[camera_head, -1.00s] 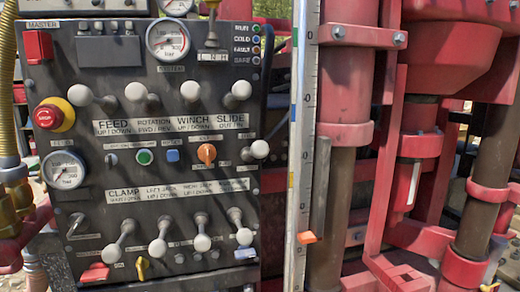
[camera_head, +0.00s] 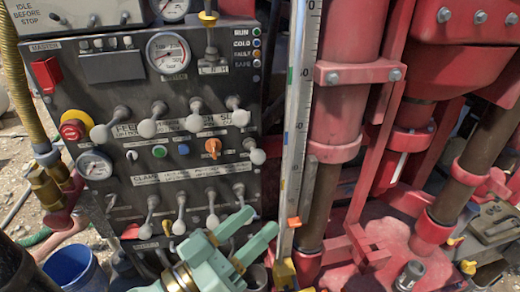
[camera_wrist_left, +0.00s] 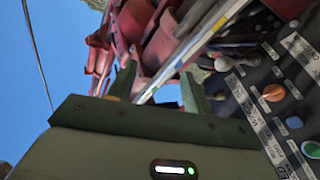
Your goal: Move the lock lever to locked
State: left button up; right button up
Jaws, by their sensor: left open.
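My left gripper (camera_head: 258,224), pale green, has come in from the bottom of the head view. Its two fingers stand apart, with nothing between them, in front of the lower right part of the black control panel (camera_head: 130,103). The fingers also show apart in the left wrist view (camera_wrist_left: 158,86). I cannot tell which handle is the lock lever; no readable label names it. The panel has rows of grey-knobbed levers, an orange rotary knob (camera_head: 212,147) and a yellow-topped lever (camera_head: 208,19) above an L N H plate. My right gripper is not in view.
A white measuring mast (camera_head: 297,110) and red drill frame (camera_head: 340,75) stand right of the panel. A blue bucket (camera_head: 72,270) and hoses lie at lower left.

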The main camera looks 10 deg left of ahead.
aim_at(260, 152)
pick_arm(q)
jog(key=w+a+r+n+t+y, duration=0.1)
jog(key=a+r+n+t+y, duration=0.2)
jog(key=n, duration=0.7)
jog(key=w+a+r+n+t+y, duration=0.15)
jog(key=r+n+t+y, duration=0.35)
jog(key=n, duration=0.5)
jog(key=w+f+n+g+y, duration=0.2)
jog(key=w+f+n+g, duration=0.2)
jog(key=f+n+g, duration=0.35)
jog(key=shift+n+t, duration=0.35)
jog(key=shift+t, duration=0.5)
jog(key=x, duration=0.5)
jog(key=f+p+x, duration=0.1)
jog(key=x, duration=0.3)
jog(key=p+x, duration=0.1)
jog(key=x, duration=0.4)
jog(key=shift+w+d+f, duration=0.25)
jog(key=shift+d+f, duration=0.05)
jog(key=shift+d, duration=0.05)
jog(key=shift+w+d+f+p, duration=0.1)
jog(key=shift+w+p, duration=0.2)
jog(key=shift+w, duration=0.2)
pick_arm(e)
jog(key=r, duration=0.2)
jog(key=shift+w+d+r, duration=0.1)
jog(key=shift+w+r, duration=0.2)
pick_arm(q)
jog(key=shift+c, duration=0.3)
